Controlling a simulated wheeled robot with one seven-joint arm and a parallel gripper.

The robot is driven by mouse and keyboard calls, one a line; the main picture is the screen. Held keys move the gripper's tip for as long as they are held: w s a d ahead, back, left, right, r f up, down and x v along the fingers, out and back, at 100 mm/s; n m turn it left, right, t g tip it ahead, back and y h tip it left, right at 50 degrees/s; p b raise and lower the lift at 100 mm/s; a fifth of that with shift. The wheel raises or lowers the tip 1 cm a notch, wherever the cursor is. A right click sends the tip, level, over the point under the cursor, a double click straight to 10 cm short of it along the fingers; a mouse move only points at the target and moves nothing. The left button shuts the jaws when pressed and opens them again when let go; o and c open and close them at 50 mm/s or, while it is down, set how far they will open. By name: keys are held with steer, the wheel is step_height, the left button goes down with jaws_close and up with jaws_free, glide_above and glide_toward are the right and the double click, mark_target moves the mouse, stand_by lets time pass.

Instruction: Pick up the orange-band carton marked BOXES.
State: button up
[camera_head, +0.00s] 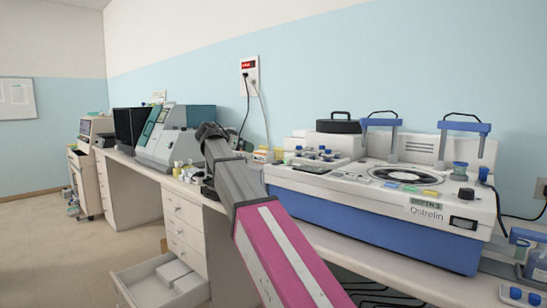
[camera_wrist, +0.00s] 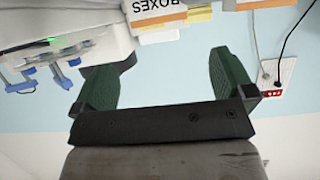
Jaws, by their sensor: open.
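In the wrist view, which is upside down, the carton marked BOXES (camera_wrist: 150,6) shows at the top edge, white with dark letters and an orange band. Much of it is cut off by the frame. My gripper (camera_wrist: 160,62) has two green fingers spread wide, with only blue wall between them. The carton lies beyond the fingertips in the picture, apart from them. In the head view, small white cartons with orange and yellow (camera_head: 262,155) stand on the bench right of my arm's end. I cannot tell which is the BOXES one there. The fingers are hidden there.
A large white and blue staining machine (camera_head: 370,215) fills the right of the bench. Small bottles (camera_head: 178,169) and a grey-teal instrument (camera_head: 178,138) stand left of my arm. A drawer (camera_head: 160,288) is open below. A wall socket (camera_head: 249,76) has hanging cables.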

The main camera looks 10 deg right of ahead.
mark_target(260, 152)
steer(key=x, duration=1.1)
steer(key=shift+w+d+r, duration=0.1)
steer(key=shift+d+r, duration=0.1)
steer(key=shift+d, duration=0.1)
steer(key=c, duration=0.6)
